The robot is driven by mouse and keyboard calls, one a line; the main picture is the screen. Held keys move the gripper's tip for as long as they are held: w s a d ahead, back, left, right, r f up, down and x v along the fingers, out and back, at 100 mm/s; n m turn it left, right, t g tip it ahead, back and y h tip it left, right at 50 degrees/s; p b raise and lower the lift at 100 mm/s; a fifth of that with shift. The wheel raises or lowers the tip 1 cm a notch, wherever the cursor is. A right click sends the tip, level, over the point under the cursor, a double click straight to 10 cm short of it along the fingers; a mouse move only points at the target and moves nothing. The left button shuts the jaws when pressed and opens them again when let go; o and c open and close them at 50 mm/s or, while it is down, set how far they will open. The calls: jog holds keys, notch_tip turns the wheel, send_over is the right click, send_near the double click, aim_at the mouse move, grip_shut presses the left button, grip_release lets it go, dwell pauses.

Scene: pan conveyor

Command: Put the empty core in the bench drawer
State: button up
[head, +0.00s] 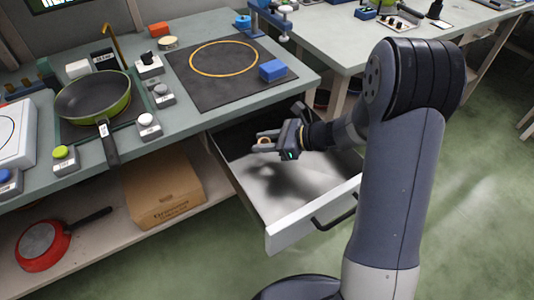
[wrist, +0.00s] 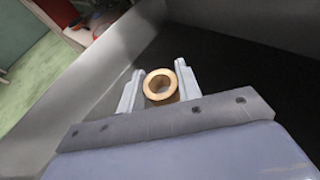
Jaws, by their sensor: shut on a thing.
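The empty core (wrist: 148,86) is a short tan cardboard tube with an open, hollow end. In the wrist view it sits between the two fingers of my gripper (wrist: 157,88), which are shut on it. In the head view, my gripper (head: 262,145) is over the open bench drawer, and the core (head: 265,141) shows small at the fingertips. The bench drawer (head: 285,236) is pulled out, with a pale floor and a dark area toward the back. I cannot tell how far the core is above the drawer floor.
The bench top (head: 190,115) above the drawer holds a dark mat (head: 205,93), a blue block (head: 273,70) and a green-rimmed pan (head: 92,98). A cardboard box (head: 160,190) and a red pan (head: 42,245) are on the lower shelf. Inside the drawer I see no other objects.

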aim_at(265, 157)
jog(key=shift+f+b, duration=0.4)
jog(key=shift+f, duration=1.45)
jog(key=shift+f, duration=0.1)
jog(key=shift+f, duration=0.15)
jog(key=o, duration=0.9)
jog(key=shift+o, duration=0.2)
jog(key=shift+r, duration=0.25)
jog(key=shift+d+r, duration=0.15)
jog(key=shift+d, duration=0.1)
jog(key=p+v, duration=0.2)
jog(key=v, duration=0.9)
jog(key=shift+s+d, duration=0.15)
jog(key=shift+d, duration=0.05)
